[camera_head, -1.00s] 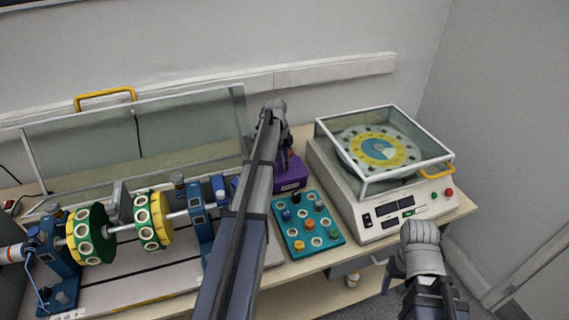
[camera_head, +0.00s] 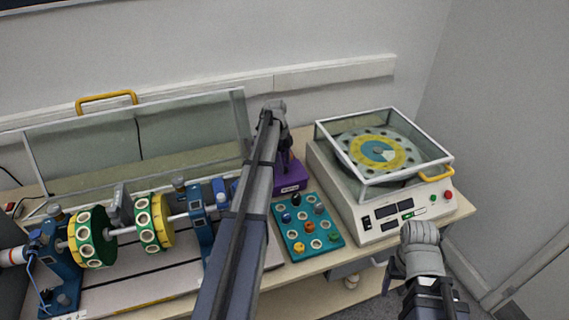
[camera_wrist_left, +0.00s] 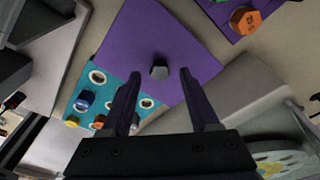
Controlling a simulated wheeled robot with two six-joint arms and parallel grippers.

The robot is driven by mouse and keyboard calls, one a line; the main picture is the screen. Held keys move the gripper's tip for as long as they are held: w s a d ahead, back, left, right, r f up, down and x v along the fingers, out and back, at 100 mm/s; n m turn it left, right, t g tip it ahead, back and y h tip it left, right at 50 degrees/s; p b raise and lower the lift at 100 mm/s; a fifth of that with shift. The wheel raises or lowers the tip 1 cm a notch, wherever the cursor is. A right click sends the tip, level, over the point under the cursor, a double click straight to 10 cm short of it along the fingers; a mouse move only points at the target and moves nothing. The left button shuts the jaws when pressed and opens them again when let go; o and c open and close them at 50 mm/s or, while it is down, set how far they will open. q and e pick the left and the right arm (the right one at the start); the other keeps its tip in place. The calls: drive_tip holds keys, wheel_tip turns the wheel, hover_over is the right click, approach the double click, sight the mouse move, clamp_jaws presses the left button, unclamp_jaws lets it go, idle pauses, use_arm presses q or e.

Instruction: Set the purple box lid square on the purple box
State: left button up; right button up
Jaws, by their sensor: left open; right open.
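The purple box lid (camera_wrist_left: 140,40), a flat panel with a grey knob (camera_wrist_left: 158,72), fills the middle of the left wrist view. My left gripper (camera_wrist_left: 160,76) is open, its two fingers on either side of the knob in that view. I cannot tell whether they touch it. The purple box (camera_wrist_left: 207,8) shows partly at the top right of that view, beside the lid, with green and orange pieces. In the head view, purple (camera_head: 291,182) shows below my left gripper (camera_head: 287,163); the arm hides much there. My right gripper (camera_head: 391,279) is open in front of the table.
A teal tray (camera_head: 333,240) with coloured pieces lies in front of the purple parts. A white machine (camera_head: 345,208) with a clear-covered disc stands to the right. A rotor rig (camera_head: 110,285) with a clear guard fills the left. The wall is close behind.

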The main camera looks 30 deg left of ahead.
use_arm(q)
wheel_tip(320, 180, up, 11)
drive_tip(key=a+p, duration=0.1)
drive_tip(key=p, duration=0.9)
drive_tip(key=shift+a, duration=0.4)
drive_tip(key=shift+s+r, duration=0.1)
drive_tip(key=s+d+n+y, duration=0.1)
drive_tip(key=s+d+n, duration=0.3)
drive_tip(key=d, duration=0.9)
drive_tip(key=s+d+n, duration=0.2)
drive_tip(key=s+d, duration=0.5)
drive_tip(key=d, duration=0.5)
drive_tip(key=s+d+n+y, duration=0.2)
drive_tip(key=s+d+n, duration=0.5)
drive_tip(key=s+d, duration=0.7)
drive_tip(key=shift+s, duration=1.1)
